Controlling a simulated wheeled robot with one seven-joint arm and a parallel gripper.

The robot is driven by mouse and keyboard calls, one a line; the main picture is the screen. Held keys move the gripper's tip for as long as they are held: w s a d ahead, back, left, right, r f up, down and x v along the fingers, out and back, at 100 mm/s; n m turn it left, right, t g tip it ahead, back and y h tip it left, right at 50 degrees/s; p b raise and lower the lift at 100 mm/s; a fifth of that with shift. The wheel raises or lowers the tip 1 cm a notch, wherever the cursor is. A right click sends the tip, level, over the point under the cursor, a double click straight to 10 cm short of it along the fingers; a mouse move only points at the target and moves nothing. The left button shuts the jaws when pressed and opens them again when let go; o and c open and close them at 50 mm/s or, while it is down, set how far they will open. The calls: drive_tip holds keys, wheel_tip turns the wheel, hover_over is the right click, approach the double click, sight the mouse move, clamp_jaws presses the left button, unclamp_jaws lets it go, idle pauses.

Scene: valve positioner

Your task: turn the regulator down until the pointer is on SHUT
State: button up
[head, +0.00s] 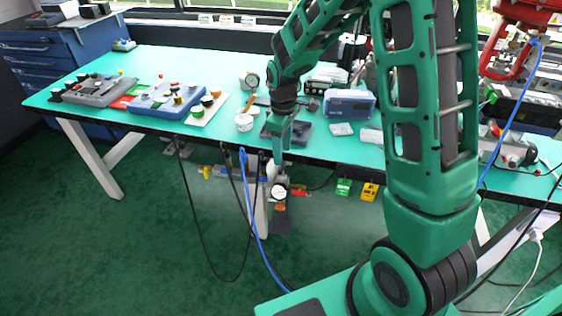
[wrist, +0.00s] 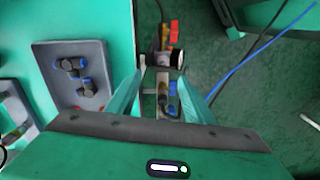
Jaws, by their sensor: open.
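A pipe assembly with a round white-faced gauge (head: 279,191) hangs below the table's front edge, and I take it to be the regulator unit. In the wrist view the gauge (wrist: 179,59) is edge-on, so its pointer cannot be read. No SHUT mark is legible. My gripper (head: 279,158) points down above the assembly at the table edge. In the wrist view my gripper (wrist: 160,92) has its fingers apart, with nothing clearly held. Contact cannot be told.
The green table (head: 170,62) carries several panels, including a blue control box (head: 168,97) and a grey tray (wrist: 78,78) close to my gripper. A blue hose (head: 253,205) and black cables hang in front. Green and yellow tags (head: 369,191) hang to the right.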

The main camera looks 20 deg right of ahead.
wheel_tip(320, 180, up, 3)
drive_tip(key=shift+s+a+r, duration=0.1)
drive_tip(key=shift+a+r, duration=0.05)
idle(0.5)
drive_tip(key=s+d+r+m, duration=0.6)
drive_tip(key=s+d, duration=0.2)
drive_tip(key=s, duration=0.3)
drive_tip(key=s+d+r+m, duration=0.5)
drive_tip(key=s+d, duration=0.2)
drive_tip(key=s, duration=0.4)
drive_tip(key=s+d+m, duration=0.1)
drive_tip(key=s+m, duration=0.3)
drive_tip(key=s, duration=0.5)
drive_tip(key=shift+s+r+m, duration=0.15)
drive_tip(key=shift+s+m, duration=0.15)
drive_tip(key=shift+s, duration=0.1)
